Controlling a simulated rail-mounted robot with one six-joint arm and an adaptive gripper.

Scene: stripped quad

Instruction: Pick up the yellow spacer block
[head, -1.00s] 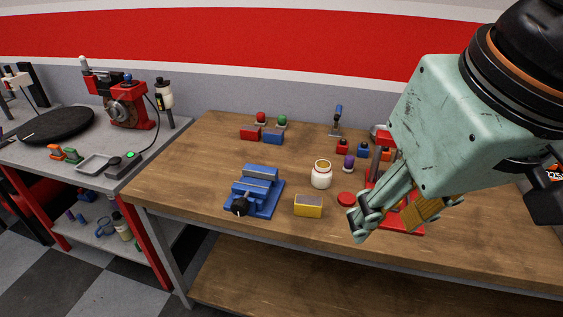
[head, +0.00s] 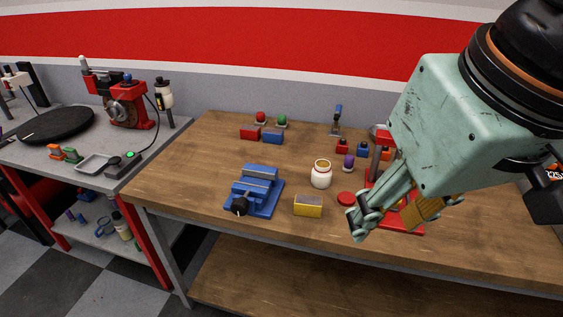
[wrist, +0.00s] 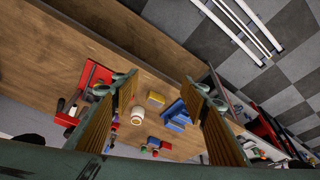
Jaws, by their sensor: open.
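The yellow spacer block (head: 308,206) lies on the wooden workbench near its front edge, between the blue vise and the white jar. It has a greyish top face in the head view. In the wrist view the yellow block (wrist: 155,99) shows between the two fingers, some distance beyond them. My gripper (head: 405,213) is open and empty, above the bench to the right of the block in the head view. In the wrist view my gripper (wrist: 160,88) has its fingers wide apart, with nothing between the tips.
A blue vise (head: 262,183) stands left of the block. Red and blue blocks (head: 272,138) sit at the back. The bench's left front is clear.

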